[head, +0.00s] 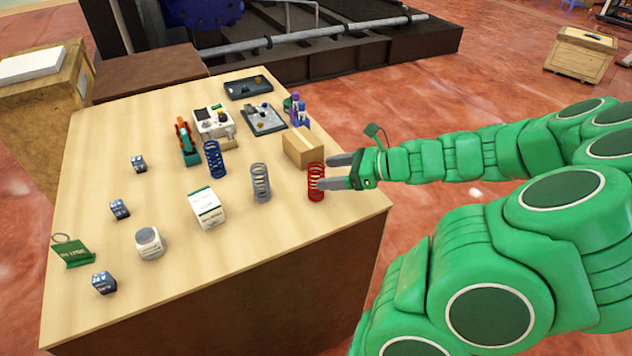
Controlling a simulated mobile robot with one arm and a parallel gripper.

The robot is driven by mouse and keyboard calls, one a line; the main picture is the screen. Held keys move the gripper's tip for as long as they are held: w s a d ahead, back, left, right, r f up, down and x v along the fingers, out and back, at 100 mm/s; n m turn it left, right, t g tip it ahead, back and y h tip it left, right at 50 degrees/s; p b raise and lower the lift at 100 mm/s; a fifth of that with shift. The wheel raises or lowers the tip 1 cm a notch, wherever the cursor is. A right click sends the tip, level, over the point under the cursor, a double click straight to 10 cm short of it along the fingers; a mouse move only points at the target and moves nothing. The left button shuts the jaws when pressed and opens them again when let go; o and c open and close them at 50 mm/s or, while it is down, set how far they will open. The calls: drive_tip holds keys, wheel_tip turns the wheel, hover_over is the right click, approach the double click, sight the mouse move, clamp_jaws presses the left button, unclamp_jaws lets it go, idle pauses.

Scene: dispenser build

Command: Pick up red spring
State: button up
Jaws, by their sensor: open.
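A red spring (315,190) stands upright on the wooden table near its right edge. My gripper (325,171) reaches in from the right with its two grey fingers apart, and its fingertips are at the spring. One finger overlaps the spring's lower half in the picture and the other points past its upper part. I cannot tell whether the fingers touch it. A grey spring (261,184) and a blue spring (214,160) stand to its left.
A cardboard box (298,147) sits close behind the red spring. A white box (207,208), a white container (150,243) and several small dark cubes stand further left. Trays and devices are at the back. The table (255,250) is clear in front of the springs.

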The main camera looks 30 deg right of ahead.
sight(311, 165)
drive_tip(key=shift+x, duration=2.25)
drive_tip(key=shift+s+f, duration=0.1)
drive_tip(key=c, duration=1.1)
drive_tip(key=shift+r, duration=0.6)
wheel_tip(311, 165, up, 2)
drive_tip(key=shift+r, duration=0.1)
drive_tip(key=s+a+r, duration=0.1)
drive_tip(key=s+r, duration=0.2)
drive_tip(key=s, duration=0.1)
drive_tip(key=s+a+r, duration=0.1)
drive_tip(key=s+r, duration=0.2)
drive_tip(key=s, duration=0.2)
drive_tip(key=s+a+r, duration=0.1)
drive_tip(key=s+r, duration=0.2)
drive_tip(key=s, duration=0.1)
drive_tip(key=shift+s+a+r, duration=0.25)
drive_tip(key=shift+a+r, duration=0.05)
drive_tip(key=shift+a, duration=0.05)
